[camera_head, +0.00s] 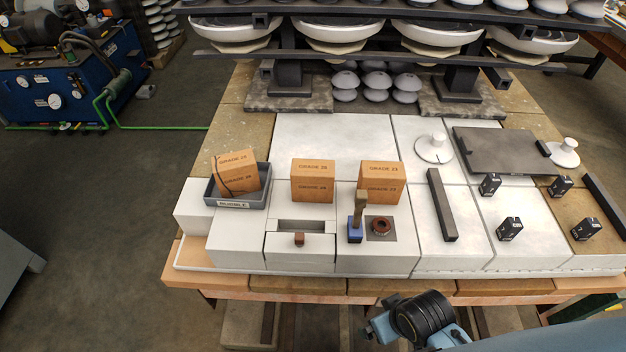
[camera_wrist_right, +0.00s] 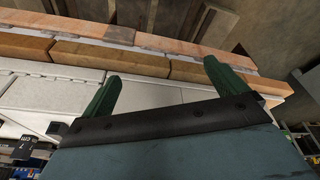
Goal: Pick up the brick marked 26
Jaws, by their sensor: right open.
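Three orange bricks stand in a row in the head view. The middle brick (camera_head: 312,181) is upright on the white blocks, and its marking looks like GRADE 26. The right brick (camera_head: 381,182) looks marked GRADE 23. The left brick (camera_head: 237,173) sits tilted in a grey tray (camera_head: 236,203), with a dark line across it; its number is hard to read, perhaps also 26. My right gripper (camera_wrist_right: 165,85) is open and empty in the wrist view, over the table's front edge, with no brick between its green fingers. My left gripper is out of view.
A dark bar (camera_head: 441,205), a dark plate (camera_head: 505,151) and several small black blocks lie right. Insulator racks (camera_head: 375,54) stand behind. White surface behind the bricks is clear.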

